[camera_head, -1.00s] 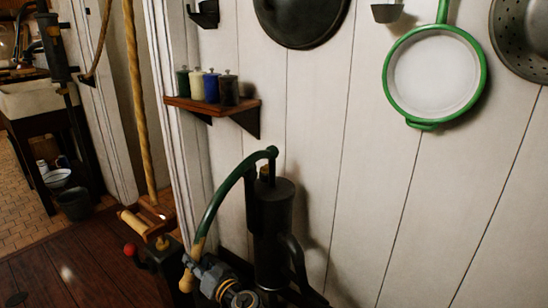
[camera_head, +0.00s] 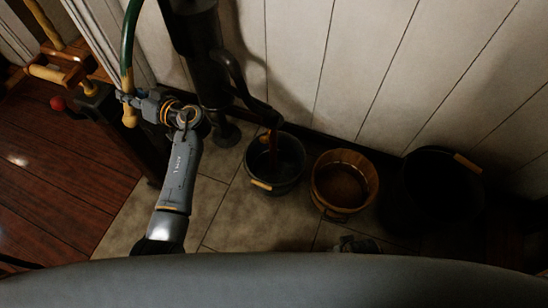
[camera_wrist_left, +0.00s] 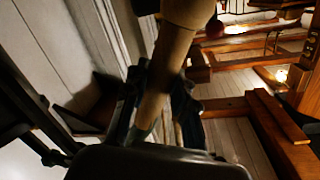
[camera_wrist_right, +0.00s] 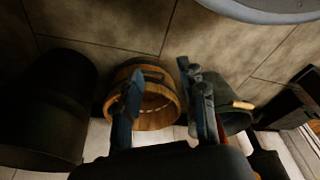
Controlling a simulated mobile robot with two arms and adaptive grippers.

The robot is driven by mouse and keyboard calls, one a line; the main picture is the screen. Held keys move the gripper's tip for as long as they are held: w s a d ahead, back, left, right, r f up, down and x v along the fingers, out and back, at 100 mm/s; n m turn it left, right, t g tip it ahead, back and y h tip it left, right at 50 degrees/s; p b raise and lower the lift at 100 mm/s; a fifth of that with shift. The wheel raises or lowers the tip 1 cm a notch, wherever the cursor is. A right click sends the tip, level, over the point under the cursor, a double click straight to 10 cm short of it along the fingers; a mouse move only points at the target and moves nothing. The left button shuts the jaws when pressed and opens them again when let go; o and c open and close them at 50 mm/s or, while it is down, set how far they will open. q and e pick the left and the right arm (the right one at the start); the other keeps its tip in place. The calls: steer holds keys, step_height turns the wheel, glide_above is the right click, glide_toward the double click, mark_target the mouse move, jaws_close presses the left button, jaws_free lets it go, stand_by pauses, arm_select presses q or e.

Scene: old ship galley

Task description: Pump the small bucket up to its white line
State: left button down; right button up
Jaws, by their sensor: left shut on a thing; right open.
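The dark pump (camera_head: 197,45) stands against the wall, its curved green handle (camera_head: 130,30) hanging down at the left. My left gripper (camera_head: 128,99) is shut on the handle's wooden grip, which crosses the left wrist view (camera_wrist_left: 167,75). A dark metal bucket (camera_head: 287,183) stands under the spout (camera_head: 250,98). A reddish-brown streak drops from the spout into it; I cannot tell whether it is water. Its water level and any white line are not clear. My right gripper (camera_wrist_right: 165,105) is open and empty above the buckets, near the wooden bucket in its wrist view.
The wooden bucket (camera_head: 370,179) stands right of the metal one; pale marks show inside it in the right wrist view (camera_wrist_right: 153,103). A large black tub (camera_head: 440,190) is farther right in shadow.

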steer(key=shift+r, duration=0.15)
